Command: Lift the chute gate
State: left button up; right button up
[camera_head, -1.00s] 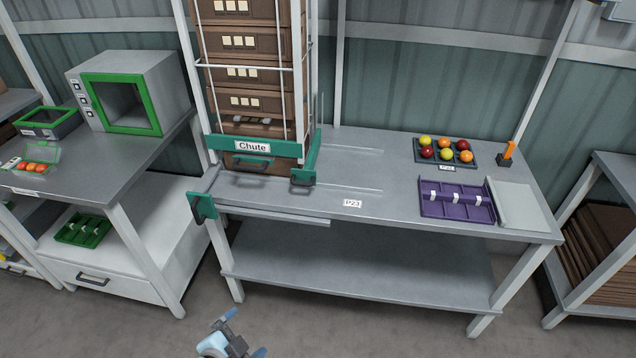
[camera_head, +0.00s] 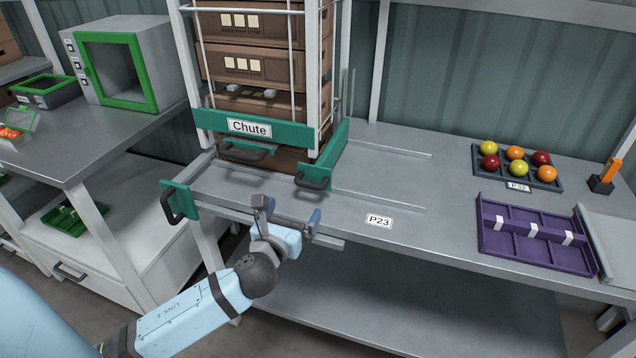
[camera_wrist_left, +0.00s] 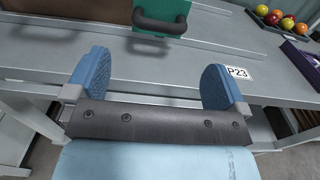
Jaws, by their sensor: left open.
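The chute (camera_head: 245,75) is a white-framed stack of brown cartons on the bench. Across its front is a green bar labelled "Chute" (camera_head: 290,137), with a dark handle (camera_head: 246,154) below. A green panel (camera_head: 335,146) with a dark handle (camera_head: 313,180) is at its right side; a green panel with a handle also shows in the left wrist view (camera_wrist_left: 178,12). Another green plate (camera_head: 181,200) with a handle is at the bench's front left. I cannot tell which green part is the gate. My left gripper (camera_head: 288,213) is open and empty, before these handles, touching none.
The grey bench (camera_head: 400,190) carries a P23 label and is clear around it. A green-framed box (camera_head: 118,70) stands on the left bench.

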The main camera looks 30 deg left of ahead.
aim_at(307, 186)
pick_arm(q)
jog(key=b+x, duration=0.1)
jog(key=x, duration=1)
jog(key=shift+w, duration=0.3)
pick_arm(e)
jog(key=shift+w+a+f, duration=0.1)
pick_arm(q)
jog(key=shift+c, duration=0.2)
jog(key=c, duration=0.9)
jog(key=shift+r, duration=0.15)
notch_tip(307, 186, up, 11)
jog(key=p, duration=1.3)
pick_arm(e)
jog(key=shift+m+g+h, duration=0.3)
jog(key=shift+g+h, duration=0.1)
jog(key=shift+g, duration=0.1)
jog(key=r, duration=0.1)
jog(key=d+r, duration=0.1)
jog(key=r, duration=0.2)
jog(key=shift+s+d+r, duration=0.2)
jog(key=shift+s+d, duration=0.1)
jog(key=shift+s, duration=0.1)
